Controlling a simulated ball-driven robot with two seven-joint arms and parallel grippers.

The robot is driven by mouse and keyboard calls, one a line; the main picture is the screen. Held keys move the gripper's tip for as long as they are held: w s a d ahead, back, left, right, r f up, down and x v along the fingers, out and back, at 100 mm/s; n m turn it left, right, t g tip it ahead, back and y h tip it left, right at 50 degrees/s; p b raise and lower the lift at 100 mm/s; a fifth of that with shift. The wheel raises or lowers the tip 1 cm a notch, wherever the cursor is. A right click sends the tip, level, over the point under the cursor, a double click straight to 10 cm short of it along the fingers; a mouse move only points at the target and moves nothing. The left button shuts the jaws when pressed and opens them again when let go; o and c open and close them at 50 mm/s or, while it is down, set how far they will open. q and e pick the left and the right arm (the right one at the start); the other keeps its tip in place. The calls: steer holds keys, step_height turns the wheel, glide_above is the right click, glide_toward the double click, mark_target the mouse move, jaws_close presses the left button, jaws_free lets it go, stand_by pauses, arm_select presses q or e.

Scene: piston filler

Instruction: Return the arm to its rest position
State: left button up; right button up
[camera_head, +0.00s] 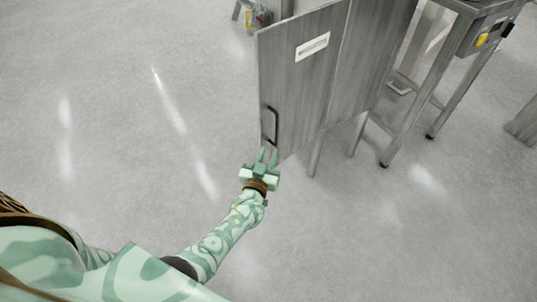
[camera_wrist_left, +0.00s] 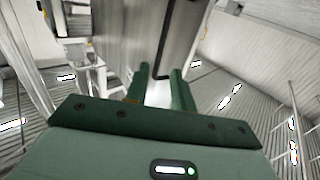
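My left gripper (camera_head: 266,156) is stretched out in front of me, just below the black handle (camera_head: 270,125) of a grey metal cabinet door (camera_head: 291,85). Its two green fingers are apart with a small gap between them and nothing held. In the left wrist view the fingers (camera_wrist_left: 159,75) point toward the door panel and a dark bar that looks like the handle (camera_wrist_left: 167,50). I cannot tell whether a finger touches the door or handle. My right gripper is in neither view.
The door stands swung out from a grey metal cabinet (camera_head: 365,50) on legs. A metal stand (camera_head: 437,85) with a yellow-buttoned control box (camera_head: 484,40) is at the right. The grey floor (camera_head: 110,120) at the left is clear.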

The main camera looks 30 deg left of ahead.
arm_select(q)
steer(key=s+d+f+m+g+h, duration=0.2)
steer(key=s+f+g, duration=0.3)
steer(key=s+f, duration=0.5)
steer(key=s+d+f+m+g+h, duration=0.15)
steer(key=s+f+g, duration=0.35)
steer(key=s+f, duration=0.55)
steer(key=s+a+f+g, duration=0.1)
steer(key=s+f+g, duration=0.1)
steer(key=s, duration=1)
steer(key=s+a+f+m+g, duration=0.1)
steer(key=s+a+f+g, duration=0.1)
steer(key=s, duration=1)
steer(key=s+a+f+m+g, duration=0.1)
steer(key=s+f+g, duration=0.2)
steer(key=s, duration=0.9)
step_height(320, 180, down, 3)
steer(key=shift+a+f+g, duration=0.1)
steer(key=shift+a+g, duration=0.15)
steer(key=shift+g, duration=0.15)
